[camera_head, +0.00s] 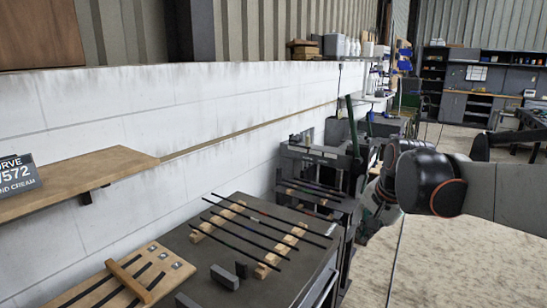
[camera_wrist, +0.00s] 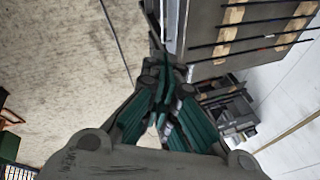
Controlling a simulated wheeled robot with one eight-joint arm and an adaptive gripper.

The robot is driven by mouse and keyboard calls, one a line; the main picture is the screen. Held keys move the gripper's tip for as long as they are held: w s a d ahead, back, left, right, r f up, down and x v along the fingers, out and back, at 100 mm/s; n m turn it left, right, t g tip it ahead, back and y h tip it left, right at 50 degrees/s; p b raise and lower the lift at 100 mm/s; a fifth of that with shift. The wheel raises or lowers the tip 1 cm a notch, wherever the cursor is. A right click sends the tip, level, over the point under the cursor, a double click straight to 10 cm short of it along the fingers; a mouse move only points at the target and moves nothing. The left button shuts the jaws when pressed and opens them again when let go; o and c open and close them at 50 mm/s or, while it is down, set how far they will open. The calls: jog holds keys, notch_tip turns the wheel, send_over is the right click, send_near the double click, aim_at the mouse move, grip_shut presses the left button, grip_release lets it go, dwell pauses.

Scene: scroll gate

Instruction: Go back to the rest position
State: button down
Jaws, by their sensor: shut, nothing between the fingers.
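My gripper (camera_wrist: 160,68) shows in the wrist view with its dark, green-sided fingers drawn together. It is shut and empty. It hangs over the floor beside the workbench edge, with no contact visible. In the head view my arm reaches in from the right, and its dark joint largely hides the gripper. The workbench (camera_head: 208,268) has a grey top, and several thin black rods (camera_head: 248,238) lie across two wooden strips on it. The bench also shows at the top right of the wrist view (camera_wrist: 203,18).
A wooden shelf (camera_head: 95,175) juts from the white block wall. A dark machine (camera_head: 318,160) stands beyond the bench. Open concrete floor (camera_head: 360,280) lies to the right of the bench.

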jog(key=s+a+f+n+t, duration=0.1)
jog(key=s+n, duration=0.4)
jog(key=s, duration=0.6)
jog(key=s+a+f+n+t, duration=0.1)
jog(key=s+f+n, duration=0.3)
jog(key=s, duration=0.7)
jog(key=shift+s+a+n+h, duration=0.2)
jog(key=shift+a+n+h, duration=0.1)
jog(key=shift+a+n, duration=0.25)
